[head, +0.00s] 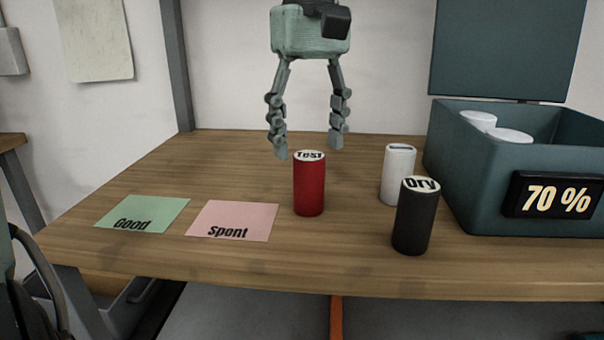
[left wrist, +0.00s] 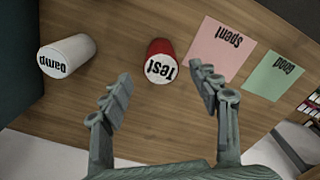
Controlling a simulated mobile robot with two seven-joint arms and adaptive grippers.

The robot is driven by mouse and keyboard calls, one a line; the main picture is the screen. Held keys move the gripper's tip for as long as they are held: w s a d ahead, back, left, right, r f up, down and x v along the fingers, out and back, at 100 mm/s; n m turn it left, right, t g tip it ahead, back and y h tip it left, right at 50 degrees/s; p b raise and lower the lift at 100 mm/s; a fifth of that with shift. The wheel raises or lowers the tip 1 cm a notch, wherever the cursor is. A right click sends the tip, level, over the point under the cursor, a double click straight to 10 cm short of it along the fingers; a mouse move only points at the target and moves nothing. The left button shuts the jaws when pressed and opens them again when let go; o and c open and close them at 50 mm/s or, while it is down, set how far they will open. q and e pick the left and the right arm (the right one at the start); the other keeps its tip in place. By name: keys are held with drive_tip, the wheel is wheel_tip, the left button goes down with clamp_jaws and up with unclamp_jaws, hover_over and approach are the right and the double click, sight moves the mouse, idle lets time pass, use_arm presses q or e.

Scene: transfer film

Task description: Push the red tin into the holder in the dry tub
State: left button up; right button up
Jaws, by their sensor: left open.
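The red tin (head: 309,188) stands upright on the table, its white top marked "Test"; it also shows in the left wrist view (left wrist: 160,62). My left gripper (head: 310,149) is open and empty, pointing down above and behind the red tin in the head view. In the left wrist view the red tin shows between and beyond its fingertips (left wrist: 161,76), apart from them. A dark teal tub (head: 462,187) with a raised lid and a "70 %" display stands at the right, with white cylinders inside. No holder can be made out, and no "dry" label shows on this tub. My right gripper is not in view.
A black tin (head: 412,222) marked "Dry" and a white tin (head: 396,178) stand between the red tin and the tub. A pink "Spent" card (head: 235,217) and a green "Good" card (head: 145,211) lie flat at left. The table behind the cards is clear.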

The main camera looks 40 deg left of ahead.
sight(309, 186)
use_arm(q)
drive_tip(key=f, duration=0.7)
drive_tip(key=shift+s+d+f, duration=0.15)
drive_tip(key=shift+s+f, duration=0.05)
drive_tip(key=shift+f, duration=0.15)
drive_tip(key=shift+c, duration=0.4)
drive_tip(key=c, duration=1.2)
